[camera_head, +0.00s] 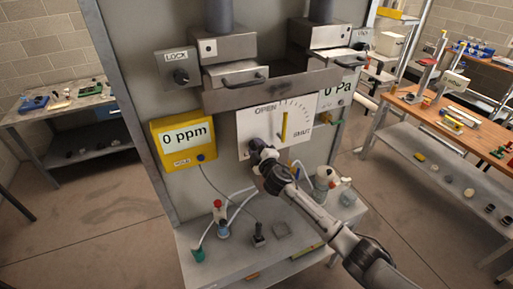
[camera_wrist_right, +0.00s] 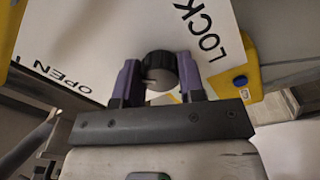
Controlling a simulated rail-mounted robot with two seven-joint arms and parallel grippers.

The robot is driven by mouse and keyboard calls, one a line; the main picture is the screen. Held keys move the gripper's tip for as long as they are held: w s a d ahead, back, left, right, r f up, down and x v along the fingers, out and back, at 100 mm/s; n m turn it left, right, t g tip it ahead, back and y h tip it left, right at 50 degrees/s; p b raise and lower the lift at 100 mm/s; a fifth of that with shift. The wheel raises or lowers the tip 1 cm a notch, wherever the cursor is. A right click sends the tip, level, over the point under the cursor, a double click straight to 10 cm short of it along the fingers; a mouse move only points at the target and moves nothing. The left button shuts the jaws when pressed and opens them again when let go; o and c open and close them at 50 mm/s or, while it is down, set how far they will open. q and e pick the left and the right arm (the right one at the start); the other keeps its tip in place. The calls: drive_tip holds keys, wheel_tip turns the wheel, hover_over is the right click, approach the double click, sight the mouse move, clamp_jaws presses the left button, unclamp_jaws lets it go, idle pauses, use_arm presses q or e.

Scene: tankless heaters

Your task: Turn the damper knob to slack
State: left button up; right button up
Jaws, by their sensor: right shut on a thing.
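A black round knob (camera_wrist_right: 160,68) sits on the white damper panel (camera_wrist_right: 105,35) in the right wrist view, with the word LOCK beside it. My right gripper (camera_wrist_right: 158,76) is shut on this knob, one purple finger on each side. That panel reads OPEN and SHUT and carries an upright yellow pointer (camera_head: 284,126), between the two words. A slack mark cannot be made out. My left gripper is not in view.
A yellow 0 ppm meter (camera_head: 185,143) is left of the panel. A separate LOCK knob (camera_head: 181,76) is above it. A metal bar (camera_head: 270,92) crosses above the panel. Tubes and small fittings stand on the shelf (camera_head: 217,263) below. Benches stand at both sides.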

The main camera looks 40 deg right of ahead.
drive_tip(key=n+p, duration=0.1)
drive_tip(key=n, duration=0.4)
drive_tip(key=shift+r, duration=0.15)
drive_tip(key=shift+n+y, duration=0.3)
drive_tip(key=shift+n, duration=0.1)
drive_tip(key=o, duration=0.9)
drive_tip(key=shift+s, duration=0.1)
drive_tip(key=shift+b+v, duration=1.25)
drive_tip(key=shift+v, duration=5.55)
